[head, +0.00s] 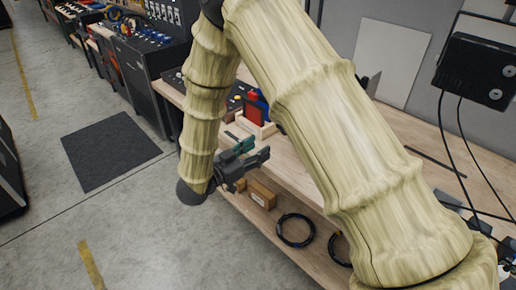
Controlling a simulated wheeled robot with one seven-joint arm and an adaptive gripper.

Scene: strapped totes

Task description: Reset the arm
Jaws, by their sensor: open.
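My arm, in a pale wood-like covering, crosses the middle of the head view and bends down to the left. My gripper (258,163) is at its end, dark grey, pointing right, close to the front edge of the workbench (288,174). It is open, and I see nothing held in it. My arm hides a large part of the bench top. No strapped tote shows clearly in this view.
Two small wooden blocks, one of them here (262,194), and a black cable coil (295,230) lie below the gripper. A red object (256,108) stands behind it. The floor around the dark mat (108,150) is clear.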

